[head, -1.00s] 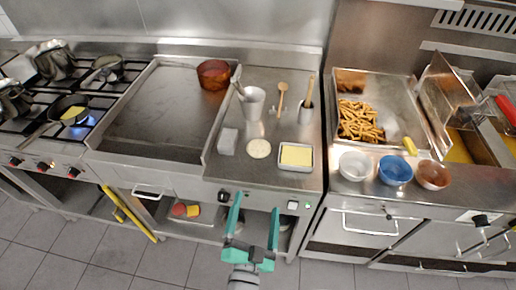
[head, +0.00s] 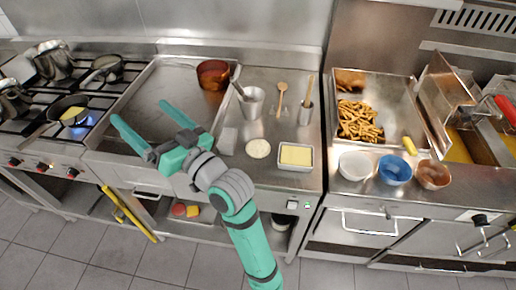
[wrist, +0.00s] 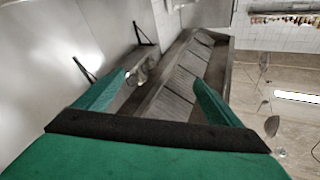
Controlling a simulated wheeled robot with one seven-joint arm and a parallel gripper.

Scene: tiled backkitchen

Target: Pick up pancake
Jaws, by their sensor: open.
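My gripper (head: 140,112) is open and empty, held over the front left part of the flat griddle (head: 150,88). A round, flat, pale disc (head: 258,149) that looks like a pancake lies on the steel counter, to the right of my gripper and apart from it. A yellow food piece (head: 74,115) lies in a frying pan (head: 66,108) over a lit blue flame, to the left of my gripper; I cannot tell what it is. In the wrist view my open fingers (wrist: 160,77) show with nothing between them, and no pancake is visible.
By the disc stand a grey block (head: 228,140), a metal cup (head: 252,103) with utensils and a yellow butter tray (head: 297,156). A reddish-brown pot (head: 213,75) stands at the griddle's back right. Bowls (head: 395,170) and a tray of fries (head: 358,122) are further right.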

